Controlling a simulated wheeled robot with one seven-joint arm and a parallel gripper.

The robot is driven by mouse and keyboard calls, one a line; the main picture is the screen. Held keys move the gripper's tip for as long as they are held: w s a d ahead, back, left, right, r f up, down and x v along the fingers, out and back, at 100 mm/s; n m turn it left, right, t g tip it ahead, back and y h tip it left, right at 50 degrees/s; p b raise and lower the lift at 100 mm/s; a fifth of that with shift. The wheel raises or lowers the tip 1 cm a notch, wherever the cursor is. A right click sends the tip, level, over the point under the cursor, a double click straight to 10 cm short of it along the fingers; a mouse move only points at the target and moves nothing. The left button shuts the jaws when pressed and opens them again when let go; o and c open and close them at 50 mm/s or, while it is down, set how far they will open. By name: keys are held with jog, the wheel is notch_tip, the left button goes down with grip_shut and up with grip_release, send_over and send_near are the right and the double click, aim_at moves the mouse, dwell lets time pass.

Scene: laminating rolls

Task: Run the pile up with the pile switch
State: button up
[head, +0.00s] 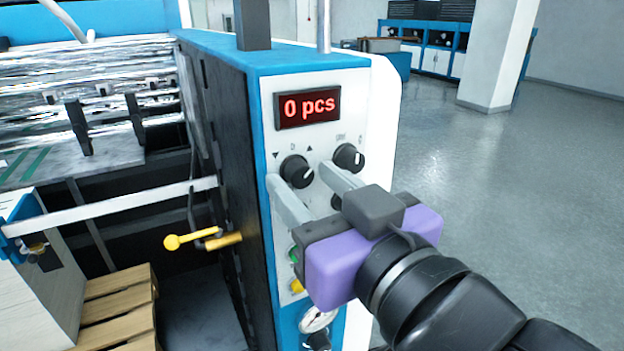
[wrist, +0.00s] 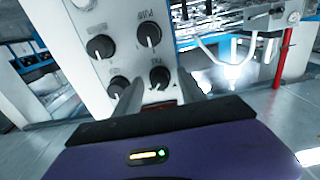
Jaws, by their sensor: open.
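The pile switch (head: 297,171) is a black round knob under the red display, with a down arrow and an up arrow marked above it. It also shows in the wrist view (wrist: 159,78), in front of the fingers. My gripper (head: 299,176) is open, its two grey fingers reaching to the panel on either side of the knob in the head view. In the wrist view my fingertips (wrist: 158,87) also stand apart with the knob between them. I cannot tell whether either finger touches it. My purple gripper body hides the lower middle of the panel.
The display (head: 307,106) reads "0 pcs". Another knob (head: 348,158) is close to the right finger. A green button (head: 293,253), a yellow button (head: 297,285) and a gauge (head: 318,320) lie below. A yellow-handled lever (head: 185,240) sticks out left. Open floor is right.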

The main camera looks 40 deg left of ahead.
grip_shut()
jog(key=shift+n+b, duration=0.3)
jog(key=shift+b, duration=0.05)
jog(key=n+b, duration=0.2)
jog(key=n, duration=0.1)
jog(key=shift+f+b, duration=0.15)
jog(key=shift+b, duration=0.2)
jog(key=shift+n+b, duration=1.35)
jog(key=shift+n, duration=1.15)
